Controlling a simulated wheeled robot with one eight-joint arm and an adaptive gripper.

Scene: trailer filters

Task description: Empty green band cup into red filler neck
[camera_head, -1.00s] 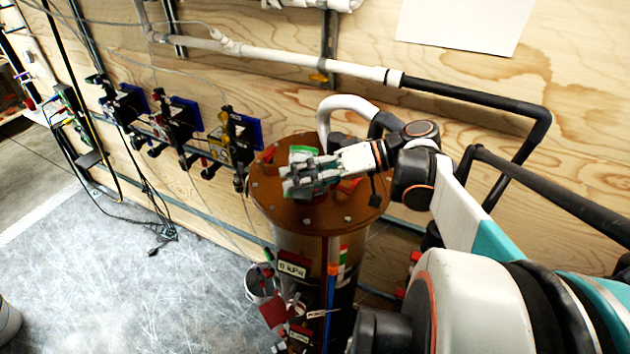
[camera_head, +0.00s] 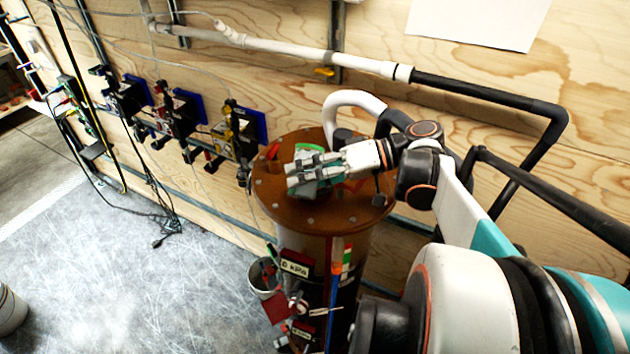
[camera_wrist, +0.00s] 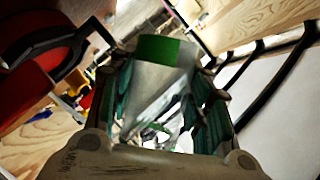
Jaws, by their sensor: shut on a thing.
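My gripper (camera_head: 305,175) is over the round brown top of a tall tank and is shut on the green band cup. The cup's green band (camera_head: 310,147) shows just behind the fingers. In the wrist view the cup (camera_wrist: 158,85) is pale and grey, between the teal fingers (camera_wrist: 160,105), with its green band (camera_wrist: 165,50) at the far end. It looks tilted; its contents cannot be seen. A red part (camera_head: 272,151) stands at the left of the tank top, and another red part (camera_head: 355,185) is partly behind the gripper. I cannot tell which is the filler neck.
The tank top (camera_head: 325,217) has bolts around its rim. A white and black pipe (camera_head: 350,100) curves up behind it. Valve assemblies (camera_head: 240,135) hang on the plywood wall at left. A small bucket (camera_head: 265,278) is beside the tank. The floor at left is mostly clear.

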